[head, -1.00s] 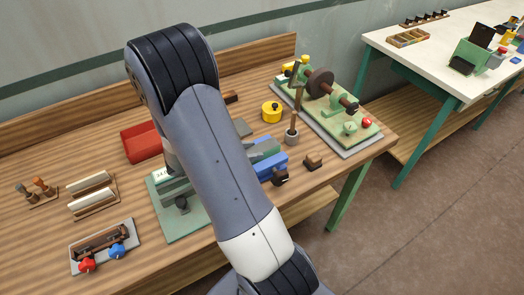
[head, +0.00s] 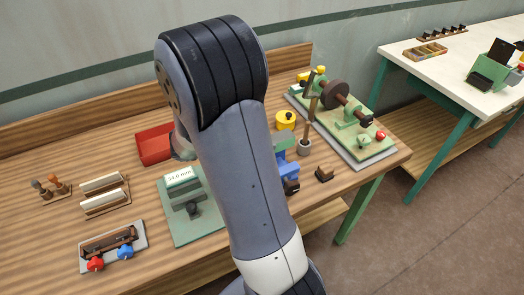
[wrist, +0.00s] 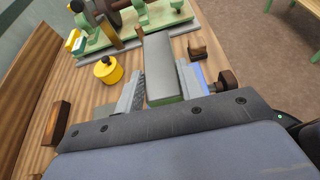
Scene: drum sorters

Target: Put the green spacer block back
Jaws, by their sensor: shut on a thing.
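In the wrist view the spacer block (wrist: 165,75) is a long bar with a grey upper face and a green end. It lies between the two fingers of my gripper (wrist: 160,88), which are shut on its sides. Past the right finger, part of a blue fixture (wrist: 198,73) with a dark knob (wrist: 228,80) shows. In the head view the blue fixture (head: 287,168) shows just right of my arm, with a green piece above it. My arm hides my gripper and most of this area there. Whether the block touches anything below is unclear.
A green plate (head: 190,230) with a "34.0 mm" display (head: 180,177) stands left of my arm. A red bin (head: 153,147) is behind it.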

